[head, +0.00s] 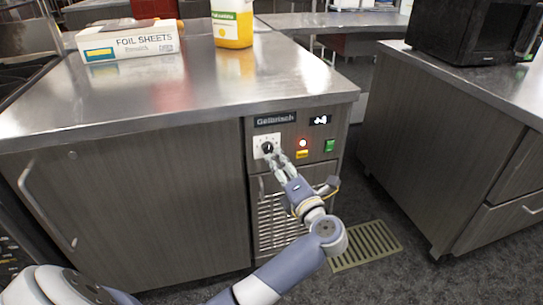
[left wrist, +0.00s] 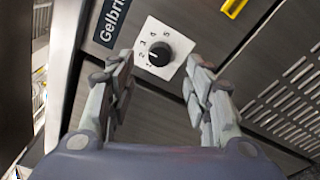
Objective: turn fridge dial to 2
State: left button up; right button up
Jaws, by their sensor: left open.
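The fridge dial is a black round knob on a white plate with numbers. In the head view the dial (head: 267,147) sits at the upper left of the fridge's control panel, below the Gelbrisch label. In the left wrist view the dial (left wrist: 160,54) lies just beyond and between my fingertips, with a white pointer mark toward the lower left; the exact number is hard to tell. My left gripper (head: 278,160) is open in front of the dial, and in the left wrist view its fingers (left wrist: 160,75) stand apart on either side. My right gripper is not in view.
A foil sheets box (head: 130,42) and a yellow bottle (head: 233,25) stand on the steel counter (head: 200,85). A black microwave (head: 475,30) is at right.

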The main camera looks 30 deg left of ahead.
aim_at(270, 151)
pick_arm(q)
jog(key=x, duration=0.6)
jog(key=shift+w+a+b, duration=0.15)
jog(key=shift+a+b, duration=0.05)
jog(key=shift+b, duration=0.1)
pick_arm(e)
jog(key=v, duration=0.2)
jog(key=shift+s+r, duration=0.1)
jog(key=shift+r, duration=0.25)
pick_arm(q)
jog(key=shift+c, duration=0.2)
jog(key=c, duration=1)
